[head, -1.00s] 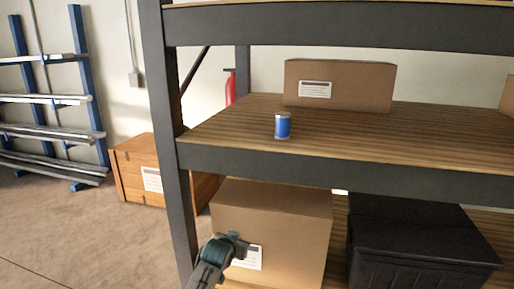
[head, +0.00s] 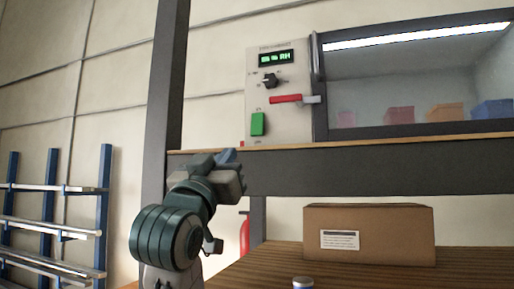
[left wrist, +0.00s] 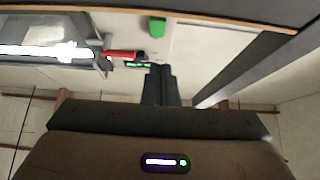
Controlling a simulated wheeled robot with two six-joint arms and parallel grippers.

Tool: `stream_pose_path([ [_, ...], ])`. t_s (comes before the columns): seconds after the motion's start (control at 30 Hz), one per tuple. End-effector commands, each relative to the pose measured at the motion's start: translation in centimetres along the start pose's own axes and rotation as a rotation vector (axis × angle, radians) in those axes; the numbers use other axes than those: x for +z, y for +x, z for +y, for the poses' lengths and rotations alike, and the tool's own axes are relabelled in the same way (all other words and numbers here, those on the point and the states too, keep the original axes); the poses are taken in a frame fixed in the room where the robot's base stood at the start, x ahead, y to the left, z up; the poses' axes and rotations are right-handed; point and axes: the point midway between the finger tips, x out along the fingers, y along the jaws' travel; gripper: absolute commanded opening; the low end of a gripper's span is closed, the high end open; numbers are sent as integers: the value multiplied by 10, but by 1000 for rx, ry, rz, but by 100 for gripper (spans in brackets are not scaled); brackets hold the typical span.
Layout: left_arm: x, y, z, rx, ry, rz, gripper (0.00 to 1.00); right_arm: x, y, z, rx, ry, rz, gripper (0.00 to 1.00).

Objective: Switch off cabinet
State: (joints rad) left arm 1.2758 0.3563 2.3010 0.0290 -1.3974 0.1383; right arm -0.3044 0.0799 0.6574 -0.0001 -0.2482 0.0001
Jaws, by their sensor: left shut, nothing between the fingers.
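The cabinet stands on the upper shelf in the head view, with a light control panel (head: 279,98) left of a lit glass window (head: 415,85). The panel carries a green-lit display (head: 276,58), a dark knob (head: 270,80), a red-handled lever (head: 286,99) lying level, and a green rocker or button (head: 258,124). In the left wrist view the red lever (left wrist: 122,54) and the green part (left wrist: 157,27) show upside down. My left gripper (head: 232,160) is below and left of the panel, apart from it; its fingers (left wrist: 160,85) are shut and empty. My right gripper is out of view.
The shelf's dark front beam (head: 350,172) runs just below the cabinet, and a dark upright post (head: 163,100) stands left of my gripper. A blue rack (head: 104,200) is far left.

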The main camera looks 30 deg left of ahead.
Motion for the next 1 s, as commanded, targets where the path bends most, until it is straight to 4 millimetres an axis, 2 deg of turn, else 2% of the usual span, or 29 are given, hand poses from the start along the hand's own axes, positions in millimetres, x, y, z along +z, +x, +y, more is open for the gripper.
stream_pose_path([
  [0.17, -8, 11, -1, -2, -2, 9, 0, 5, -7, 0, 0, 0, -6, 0],
  [0.63, -7, 106, -1, -2, -1, 5, 0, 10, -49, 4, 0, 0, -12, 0],
  [0.8, 13, 121, -1, -2, 1, 6, 0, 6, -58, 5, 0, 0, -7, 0],
  [1.0, 21, 127, -1, -2, -1, 9, 0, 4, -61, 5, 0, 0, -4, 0],
])
